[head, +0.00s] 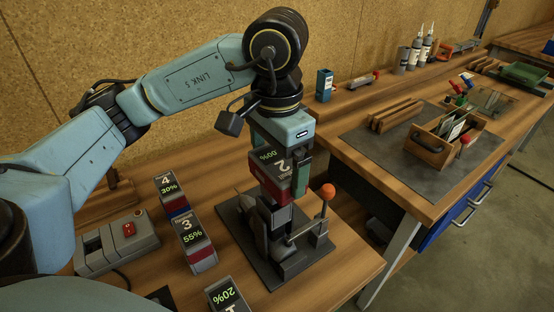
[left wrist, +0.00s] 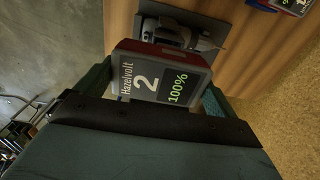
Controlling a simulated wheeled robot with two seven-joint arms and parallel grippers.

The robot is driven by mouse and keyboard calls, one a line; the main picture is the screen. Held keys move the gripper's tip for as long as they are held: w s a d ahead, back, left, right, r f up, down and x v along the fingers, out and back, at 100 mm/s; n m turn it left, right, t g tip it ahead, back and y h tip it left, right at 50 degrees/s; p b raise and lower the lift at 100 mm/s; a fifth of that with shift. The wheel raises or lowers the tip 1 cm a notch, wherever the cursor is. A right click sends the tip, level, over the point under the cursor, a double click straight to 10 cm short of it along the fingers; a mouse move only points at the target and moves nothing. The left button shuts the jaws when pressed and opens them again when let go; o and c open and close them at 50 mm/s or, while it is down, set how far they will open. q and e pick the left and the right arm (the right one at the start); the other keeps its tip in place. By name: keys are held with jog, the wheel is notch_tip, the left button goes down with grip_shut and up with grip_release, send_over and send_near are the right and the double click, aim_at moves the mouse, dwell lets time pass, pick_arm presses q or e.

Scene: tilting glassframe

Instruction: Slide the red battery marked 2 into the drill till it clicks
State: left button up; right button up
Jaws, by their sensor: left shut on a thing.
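The red and grey battery marked 2 (head: 285,178) reads 100% on its label. My left gripper (head: 279,165) is shut on it from above, with one finger on each side. It also shows between the fingers in the left wrist view (left wrist: 160,78). The drill (head: 272,218) stands directly below the battery, in a dark stand (head: 290,268) on the bench. Part of the drill shows beyond the battery in the left wrist view (left wrist: 178,32). Whether battery and drill touch, I cannot tell; the battery hides the joint. My right gripper is not in view.
A lever with an orange knob (head: 327,191) rises right of the drill. A grey charger (head: 117,243) lies farther left. A second bench (head: 440,190) holds tools.

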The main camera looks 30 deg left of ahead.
pick_arm(q)
jog(key=shift+b, duration=0.75)
dwell(1.2)
jog(key=shift+f+b, duration=2.8)
jog(key=shift+b, duration=0.1)
jog(key=o, duration=0.7)
jog(key=shift+o, duration=0.6)
